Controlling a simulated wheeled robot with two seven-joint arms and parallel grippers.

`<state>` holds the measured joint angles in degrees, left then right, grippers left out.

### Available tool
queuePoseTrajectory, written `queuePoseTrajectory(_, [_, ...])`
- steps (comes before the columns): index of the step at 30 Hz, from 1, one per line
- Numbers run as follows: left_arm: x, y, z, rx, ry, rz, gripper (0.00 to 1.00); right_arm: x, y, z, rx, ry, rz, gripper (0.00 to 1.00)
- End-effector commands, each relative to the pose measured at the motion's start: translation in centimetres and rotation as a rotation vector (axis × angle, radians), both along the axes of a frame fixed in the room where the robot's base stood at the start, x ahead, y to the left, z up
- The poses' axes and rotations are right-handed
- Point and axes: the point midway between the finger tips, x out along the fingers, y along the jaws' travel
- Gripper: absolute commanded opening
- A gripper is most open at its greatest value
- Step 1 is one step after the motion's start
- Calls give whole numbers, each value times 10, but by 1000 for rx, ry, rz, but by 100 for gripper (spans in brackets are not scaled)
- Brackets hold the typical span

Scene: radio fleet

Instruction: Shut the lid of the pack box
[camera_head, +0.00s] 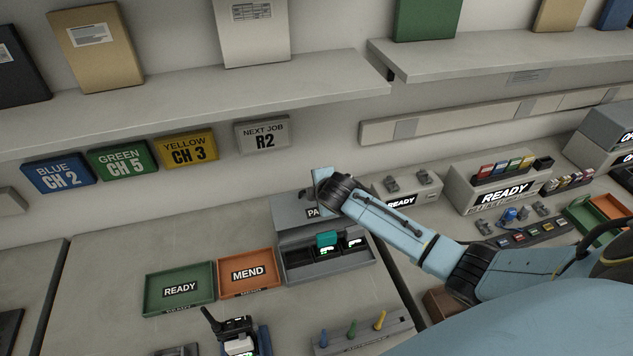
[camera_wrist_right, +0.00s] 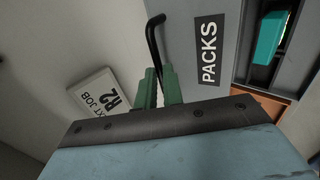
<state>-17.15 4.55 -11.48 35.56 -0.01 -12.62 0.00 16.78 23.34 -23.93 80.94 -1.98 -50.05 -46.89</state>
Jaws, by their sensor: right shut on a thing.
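The grey pack box (camera_head: 330,268) stands on the bench with its lid (camera_head: 290,209) raised at the back; the lid's label is partly hidden by my arm. A teal pack and a dark pack with a white label show in its open front. In the right wrist view the lid (camera_wrist_right: 205,85) bears the word PACKS, and a black bar handle (camera_wrist_right: 153,35) runs down between my green fingers. My right gripper (camera_wrist_right: 160,88) is shut on that handle. It also shows at the lid in the head view (camera_head: 322,182). My left gripper is not in view.
A green READY tray (camera_head: 150,304) and an orange MEND tray (camera_head: 223,289) stand left of the box. A radio (camera_head: 238,335) and a rack with coloured pegs (camera_head: 340,345) are in front. A shelf (camera_head: 180,100) overhangs behind. Charging units (camera_head: 490,190) stand at right.

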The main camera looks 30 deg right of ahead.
Motion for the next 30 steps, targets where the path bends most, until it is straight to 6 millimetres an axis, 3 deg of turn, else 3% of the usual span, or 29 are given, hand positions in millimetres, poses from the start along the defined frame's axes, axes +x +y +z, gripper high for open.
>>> queuePoseTrajectory(6, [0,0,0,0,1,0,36,-12,3,-5,0,13,-1,0])
queuePoseTrajectory(19, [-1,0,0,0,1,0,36,-16,4,-8,2,21,-2,0])
queuePoseTrajectory(20, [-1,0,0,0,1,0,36,-16,4,-8,2,22,-2,10])
queuePoseTrajectory(24, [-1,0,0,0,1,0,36,-16,3,-8,1,20,-2,28])
queuePoseTrajectory(30, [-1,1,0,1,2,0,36,-14,3,-5,0,13,-1,31])
